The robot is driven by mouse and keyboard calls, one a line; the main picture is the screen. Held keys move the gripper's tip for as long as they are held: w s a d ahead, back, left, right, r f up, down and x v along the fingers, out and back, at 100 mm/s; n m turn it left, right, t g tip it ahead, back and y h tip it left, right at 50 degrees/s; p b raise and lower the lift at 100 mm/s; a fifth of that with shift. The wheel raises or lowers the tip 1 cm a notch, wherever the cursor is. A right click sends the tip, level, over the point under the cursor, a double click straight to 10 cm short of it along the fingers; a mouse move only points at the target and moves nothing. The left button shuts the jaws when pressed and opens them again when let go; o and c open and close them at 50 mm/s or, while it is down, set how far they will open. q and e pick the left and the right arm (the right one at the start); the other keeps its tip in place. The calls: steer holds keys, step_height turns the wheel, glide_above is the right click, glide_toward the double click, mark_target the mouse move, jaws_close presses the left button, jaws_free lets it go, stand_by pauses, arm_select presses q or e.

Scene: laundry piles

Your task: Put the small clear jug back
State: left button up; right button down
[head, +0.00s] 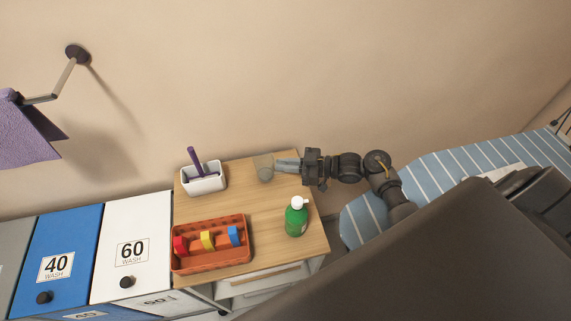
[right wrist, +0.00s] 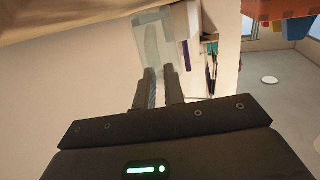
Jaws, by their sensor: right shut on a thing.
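The small clear jug (head: 264,168) is a pale see-through vessel at the back of the wooden cabinet top, near the wall. My right gripper (head: 279,165) reaches in from the right, and its fingers are shut on the jug's near side. In the right wrist view the jug (right wrist: 150,48) shows faintly beyond the fingertips of my right gripper (right wrist: 161,75). I cannot tell whether the jug touches the top or hangs just above it. My left gripper is not in view.
A white tub (head: 204,181) with a purple-handled tool stands left of the jug. An orange crate (head: 212,262) with coloured blocks and a green bottle (head: 296,217) stand nearer the front. Bare wooden top (head: 262,207) lies between. A striped ironing board (head: 440,170) is at the right.

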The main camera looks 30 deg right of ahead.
steer(key=shift+f, duration=0.25)
steer(key=shift+f, duration=0.15)
steer(key=c, duration=1.5)
jaws_free()
